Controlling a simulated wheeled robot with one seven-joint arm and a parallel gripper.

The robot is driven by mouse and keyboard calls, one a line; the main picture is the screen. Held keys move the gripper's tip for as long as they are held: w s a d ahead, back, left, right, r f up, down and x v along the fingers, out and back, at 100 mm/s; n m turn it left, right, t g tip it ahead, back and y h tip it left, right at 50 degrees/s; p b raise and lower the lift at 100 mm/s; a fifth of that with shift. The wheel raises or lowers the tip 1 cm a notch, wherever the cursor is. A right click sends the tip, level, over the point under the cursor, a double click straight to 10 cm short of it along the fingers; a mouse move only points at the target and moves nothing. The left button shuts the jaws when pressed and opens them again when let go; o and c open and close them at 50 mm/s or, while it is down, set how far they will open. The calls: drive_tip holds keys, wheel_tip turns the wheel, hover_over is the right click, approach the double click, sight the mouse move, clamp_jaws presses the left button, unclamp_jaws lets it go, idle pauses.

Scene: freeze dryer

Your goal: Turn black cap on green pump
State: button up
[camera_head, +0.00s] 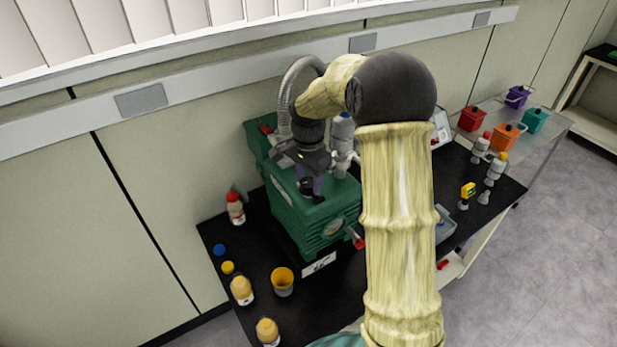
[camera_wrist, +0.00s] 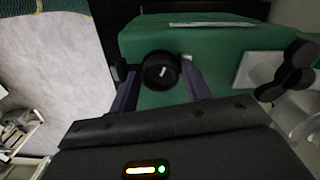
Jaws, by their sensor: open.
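The green pump (camera_head: 289,215) stands on the black bench top in the head view, and its green top fills the upper part of the wrist view (camera_wrist: 215,42). The round black cap (camera_wrist: 160,72), with a white mark on its face, sits on the pump's top. My gripper (camera_wrist: 160,78) is open, with one purple finger on each side of the cap. The fingers look close to the cap, but I cannot tell whether they touch it. In the head view my gripper (camera_head: 313,186) is over the pump top, and my arm hides part of the pump's right side.
A grey ribbed hose (camera_head: 291,80) rises behind my gripper. A black lobed knob (camera_wrist: 288,72) is to the right in the wrist view. A yellow cup (camera_head: 283,283) and several bottles stand left and in front of the pump. Coloured containers stand at the far right.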

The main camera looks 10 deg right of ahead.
drive_tip(key=c, duration=0.7)
drive_tip(key=shift+n, duration=0.4)
drive_tip(key=n, duration=0.3)
drive_tip(key=shift+r, duration=0.1)
drive_tip(key=n+p, duration=0.1)
drive_tip(key=n, duration=0.8)
drive_tip(key=shift+n+p, duration=0.3)
drive_tip(key=shift+p, duration=0.1)
drive_tip(key=shift+w+n+p, duration=0.1)
drive_tip(key=shift+n+p, duration=0.25)
drive_tip(key=shift+n, duration=1.65)
